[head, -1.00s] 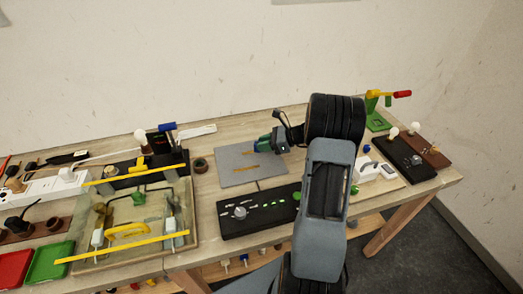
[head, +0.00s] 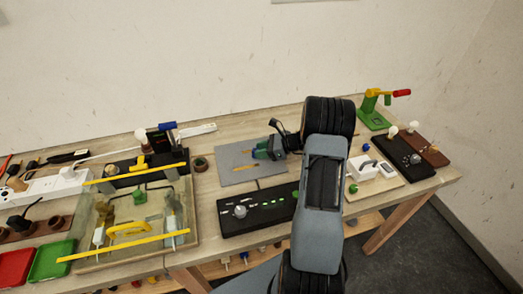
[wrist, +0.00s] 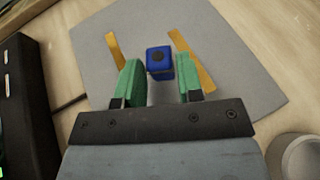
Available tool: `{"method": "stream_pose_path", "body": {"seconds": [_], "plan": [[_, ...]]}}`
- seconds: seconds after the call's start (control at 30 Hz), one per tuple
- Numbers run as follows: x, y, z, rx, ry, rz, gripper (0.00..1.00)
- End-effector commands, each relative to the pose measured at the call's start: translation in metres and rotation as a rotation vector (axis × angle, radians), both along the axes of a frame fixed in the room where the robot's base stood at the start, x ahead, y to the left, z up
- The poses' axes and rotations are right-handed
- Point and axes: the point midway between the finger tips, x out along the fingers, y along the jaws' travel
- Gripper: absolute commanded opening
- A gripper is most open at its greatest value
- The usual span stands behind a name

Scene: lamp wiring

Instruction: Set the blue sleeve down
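The blue sleeve (wrist: 160,63) is a small blue block with a dark round mark on its end face. In the wrist view it sits between the two green fingertips of my gripper (wrist: 160,75), over the grey mat (wrist: 225,60). Narrow gaps show between the sleeve and both fingers, so my gripper is open around it. In the head view my gripper (head: 264,150) is low over the mat (head: 232,165), with a bit of blue visible between its fingers. The sleeve's lower end is hidden, but it seems to stand on the mat.
Two orange strips (wrist: 115,50) (wrist: 192,62) lie on the mat either side of the sleeve. A black switch panel (head: 262,207) lies in front of the mat. A small round brown pot (head: 200,164) stands left of it. A green stand (head: 374,112) is at the far right.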

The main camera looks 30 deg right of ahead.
Motion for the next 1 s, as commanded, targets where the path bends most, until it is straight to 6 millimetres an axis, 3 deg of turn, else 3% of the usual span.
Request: {"method": "stream_pose_path", "body": {"seconds": [0.17,0.5,1.0], "plan": [[0.000,0.000,0.000,0.000,0.000,0.000,0.51],[-0.001,-0.002,0.005,0.000,0.000,-0.001,0.52],[-0.046,-0.069,0.037,-0.001,-0.002,-0.002,0.52]]}}
